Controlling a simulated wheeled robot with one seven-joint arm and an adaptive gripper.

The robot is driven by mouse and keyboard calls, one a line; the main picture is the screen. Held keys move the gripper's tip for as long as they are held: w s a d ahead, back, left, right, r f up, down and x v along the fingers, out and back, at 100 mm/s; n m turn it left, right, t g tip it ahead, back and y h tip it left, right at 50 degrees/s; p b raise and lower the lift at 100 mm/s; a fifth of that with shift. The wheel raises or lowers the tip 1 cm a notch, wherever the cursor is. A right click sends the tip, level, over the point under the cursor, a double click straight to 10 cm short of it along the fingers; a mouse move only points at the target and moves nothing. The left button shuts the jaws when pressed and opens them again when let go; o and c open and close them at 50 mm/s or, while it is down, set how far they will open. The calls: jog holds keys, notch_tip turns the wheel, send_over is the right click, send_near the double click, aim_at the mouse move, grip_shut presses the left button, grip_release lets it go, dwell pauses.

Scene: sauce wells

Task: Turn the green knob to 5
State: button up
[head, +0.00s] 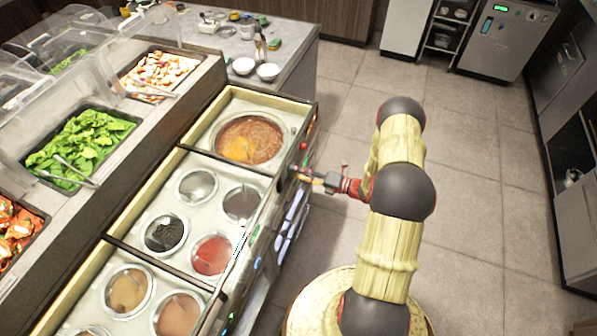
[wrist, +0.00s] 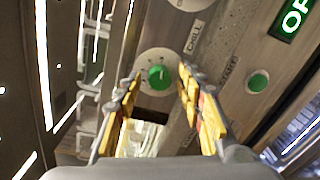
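The green knob (wrist: 159,77) sits on a pale round dial on the counter's front panel in the wrist view. The marks around the dial are too small to read, so its setting cannot be told. My gripper (wrist: 158,82) is open, with its two yellow-padded fingers on either side of the knob in the picture. Whether they touch it cannot be told. In the head view my gripper (head: 298,172) reaches left to the front panel of the sauce counter (head: 170,160), and it hides most of the knob there.
A second green round control (wrist: 258,81) lies right of the knob, below a lit green display (wrist: 295,15). A "CHILL" label (wrist: 194,37) is beside the dial. The sauce wells hold several sauces. The tiled floor (head: 470,190) right of my arm is clear.

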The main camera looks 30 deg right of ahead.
jog(key=shift+s, duration=0.1)
jog(key=v, duration=0.8)
dwell(0.8)
